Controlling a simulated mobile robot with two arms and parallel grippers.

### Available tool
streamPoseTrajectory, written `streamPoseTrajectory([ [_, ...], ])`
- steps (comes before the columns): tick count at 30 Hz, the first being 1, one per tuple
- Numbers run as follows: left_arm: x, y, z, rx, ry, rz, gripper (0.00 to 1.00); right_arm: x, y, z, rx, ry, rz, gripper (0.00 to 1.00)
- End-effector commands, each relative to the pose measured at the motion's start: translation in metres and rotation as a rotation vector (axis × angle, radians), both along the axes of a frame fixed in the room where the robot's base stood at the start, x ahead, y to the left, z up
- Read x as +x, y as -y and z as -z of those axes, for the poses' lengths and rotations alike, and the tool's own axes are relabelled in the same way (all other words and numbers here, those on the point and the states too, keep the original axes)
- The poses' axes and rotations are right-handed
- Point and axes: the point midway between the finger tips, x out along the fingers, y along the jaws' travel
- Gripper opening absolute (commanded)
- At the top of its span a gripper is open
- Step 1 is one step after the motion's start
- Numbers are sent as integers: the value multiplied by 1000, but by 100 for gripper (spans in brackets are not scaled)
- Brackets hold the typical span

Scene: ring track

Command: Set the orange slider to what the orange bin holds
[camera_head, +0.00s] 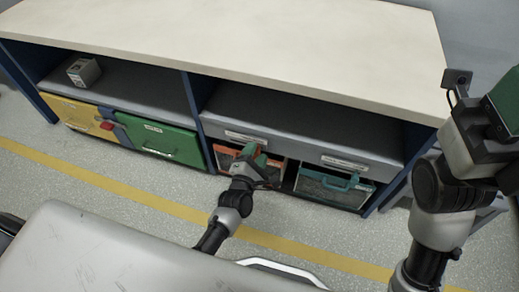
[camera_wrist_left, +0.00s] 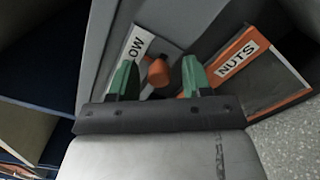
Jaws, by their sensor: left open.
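The orange bin (camera_head: 224,157) sits under the shelf, mostly behind my left gripper (camera_head: 258,163). In the left wrist view the orange bin (camera_wrist_left: 249,44) carries a white label reading NUTS; its contents are hard to make out. The orange slider knob (camera_wrist_left: 158,72) shows between the green fingers of my left gripper (camera_wrist_left: 157,78), which is open around it. A white label beside the knob shows the letters OW, partly cut off. The slider's strip (camera_head: 246,138) lies above the orange bin. My right gripper (camera_head: 505,105) is cut off at the right edge.
A teal bin (camera_head: 335,187) stands right of the orange bin, with another label strip (camera_head: 345,163) above it. Yellow (camera_head: 75,112) and green (camera_head: 160,137) fronts are at left. A grey box (camera_head: 83,71) stands on the shelf. A pale countertop (camera_head: 230,35) overhangs.

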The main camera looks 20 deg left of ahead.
Motion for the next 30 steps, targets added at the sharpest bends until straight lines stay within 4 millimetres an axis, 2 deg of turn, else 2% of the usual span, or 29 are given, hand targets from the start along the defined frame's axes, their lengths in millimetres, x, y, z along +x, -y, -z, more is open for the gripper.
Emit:
streamPoseTrajectory([
  [5,0,0,0,0,0,0,49,-1,0,-1,2,4,-1,43],
  [6,0,0,0,0,0,0,46,-1,0,-1,2,4,-1,43],
  [15,0,0,0,0,0,0,0,-2,0,-2,3,8,-1,43],
  [21,0,-2,0,1,0,0,0,-2,1,-2,3,10,-1,43],
  [27,1,-31,0,4,1,-1,0,-3,1,-4,5,13,-2,43],
  [30,1,-40,0,2,0,0,0,-3,1,-2,6,11,-3,43],
])
